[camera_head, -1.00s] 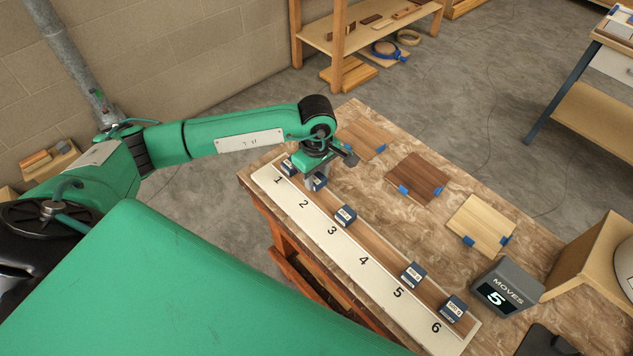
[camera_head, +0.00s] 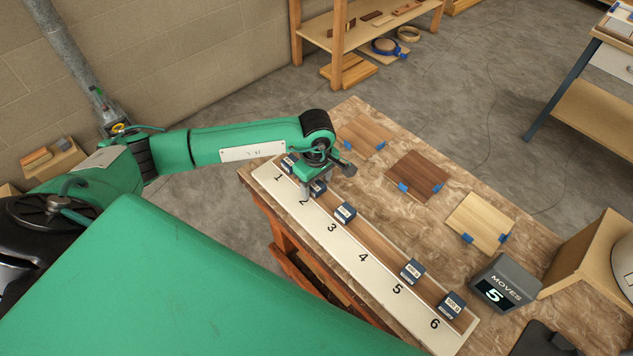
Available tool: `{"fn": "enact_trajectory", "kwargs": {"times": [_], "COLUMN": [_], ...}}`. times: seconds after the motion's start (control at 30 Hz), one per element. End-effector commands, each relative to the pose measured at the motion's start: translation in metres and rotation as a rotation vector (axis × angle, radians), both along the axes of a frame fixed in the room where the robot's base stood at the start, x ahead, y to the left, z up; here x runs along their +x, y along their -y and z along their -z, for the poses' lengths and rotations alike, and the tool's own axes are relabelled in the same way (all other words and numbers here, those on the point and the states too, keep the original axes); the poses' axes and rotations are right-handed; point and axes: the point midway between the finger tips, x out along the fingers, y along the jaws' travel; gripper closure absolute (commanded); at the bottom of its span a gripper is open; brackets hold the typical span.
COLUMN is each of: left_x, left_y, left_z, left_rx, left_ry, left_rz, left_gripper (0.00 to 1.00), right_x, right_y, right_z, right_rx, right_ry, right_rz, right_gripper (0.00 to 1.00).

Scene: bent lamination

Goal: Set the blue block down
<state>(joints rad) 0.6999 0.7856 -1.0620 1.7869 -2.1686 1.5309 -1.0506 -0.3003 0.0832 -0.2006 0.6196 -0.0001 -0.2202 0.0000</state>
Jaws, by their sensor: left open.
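Several small dark blue blocks with white labels stand on a strip (camera_head: 377,277) with slots numbered 1 to 6. One block (camera_head: 288,163) is at slot 1, one (camera_head: 318,188) by slot 2, one (camera_head: 345,212) by slot 3, one (camera_head: 413,270) by slot 5 and one (camera_head: 451,305) by slot 6. Slot 4 holds no block. My left gripper (camera_head: 309,193) is open, low over the strip at the block by slot 2, and partly covers it. I cannot tell whether its fingers touch that block. My right gripper is not in view.
Wooden panels with blue tape lie behind the strip: one light brown (camera_head: 366,136), one dark (camera_head: 416,177), one pale (camera_head: 480,222). A grey counter box (camera_head: 497,284) reads "MOVES 5". A cardboard-coloured box (camera_head: 590,257) stands at the table's right.

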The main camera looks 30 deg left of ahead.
Motion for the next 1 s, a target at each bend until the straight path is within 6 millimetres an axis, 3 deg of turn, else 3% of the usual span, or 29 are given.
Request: {"fn": "enact_trajectory", "kwargs": {"times": [0.17, 0.23, 0.7, 1.0], "left_x": [0.000, 0.001, 0.001, 0.000], "left_y": [0.000, 0.000, 0.000, 0.000], "left_z": [-0.005, -0.013, -0.107, -0.123], "left_rx": [0.000, 0.000, 0.000, 0.000], "left_ry": [0.001, 0.003, 0.003, 0.000], "left_rz": [0.000, 0.001, 0.000, 0.001], "left_gripper": [0.42, 0.42, 0.42, 0.42], "right_x": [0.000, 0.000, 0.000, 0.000], "right_y": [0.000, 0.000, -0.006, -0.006], "right_z": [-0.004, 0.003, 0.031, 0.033], "right_rx": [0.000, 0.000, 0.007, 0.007], "right_ry": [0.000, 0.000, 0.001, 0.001], "right_rz": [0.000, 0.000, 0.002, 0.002], "right_gripper": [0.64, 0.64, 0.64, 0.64]}}
